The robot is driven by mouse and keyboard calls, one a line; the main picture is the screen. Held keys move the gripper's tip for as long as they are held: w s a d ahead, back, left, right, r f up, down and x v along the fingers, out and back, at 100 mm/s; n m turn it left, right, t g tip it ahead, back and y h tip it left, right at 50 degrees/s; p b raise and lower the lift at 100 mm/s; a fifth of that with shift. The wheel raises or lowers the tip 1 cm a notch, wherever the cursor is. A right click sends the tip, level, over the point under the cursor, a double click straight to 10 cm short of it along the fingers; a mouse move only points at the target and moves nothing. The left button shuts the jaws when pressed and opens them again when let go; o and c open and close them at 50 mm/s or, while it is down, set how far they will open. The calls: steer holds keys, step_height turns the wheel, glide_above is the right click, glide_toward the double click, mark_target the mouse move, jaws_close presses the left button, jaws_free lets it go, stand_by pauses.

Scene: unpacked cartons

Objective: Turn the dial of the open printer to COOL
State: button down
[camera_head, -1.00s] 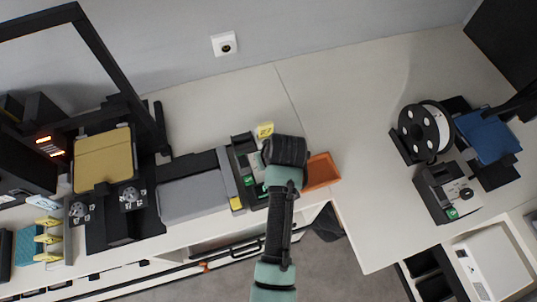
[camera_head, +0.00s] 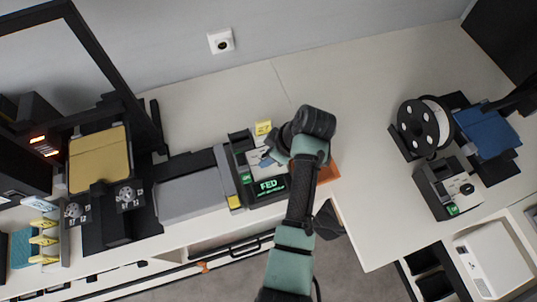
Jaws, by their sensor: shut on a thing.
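The open-frame black printer (camera_head: 88,38) with a gold bed (camera_head: 98,156) stands at the left. Two small dials sit at its front, one (camera_head: 128,195) right of the other (camera_head: 74,211). Their marks are too small to read. My gripper (camera_head: 272,146) is well to the right of them, low over a dark feeder box (camera_head: 240,172) with a light panel and a lit green "FED" sign (camera_head: 268,186). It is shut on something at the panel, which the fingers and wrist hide.
A grey slab (camera_head: 190,188) lies between printer and feeder box. A yellow tag (camera_head: 263,128) stands behind the box, an orange tray (camera_head: 329,172) right of it. A spool (camera_head: 424,127), blue plate (camera_head: 487,130) and second box (camera_head: 445,190) are at the right. The middle counter is clear.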

steer(key=shift+n, duration=0.3)
steer(key=c, duration=0.5)
jaws_free()
steer(key=shift+c, duration=0.2)
steer(key=v, duration=1.3)
steer(key=shift+w, duration=0.15)
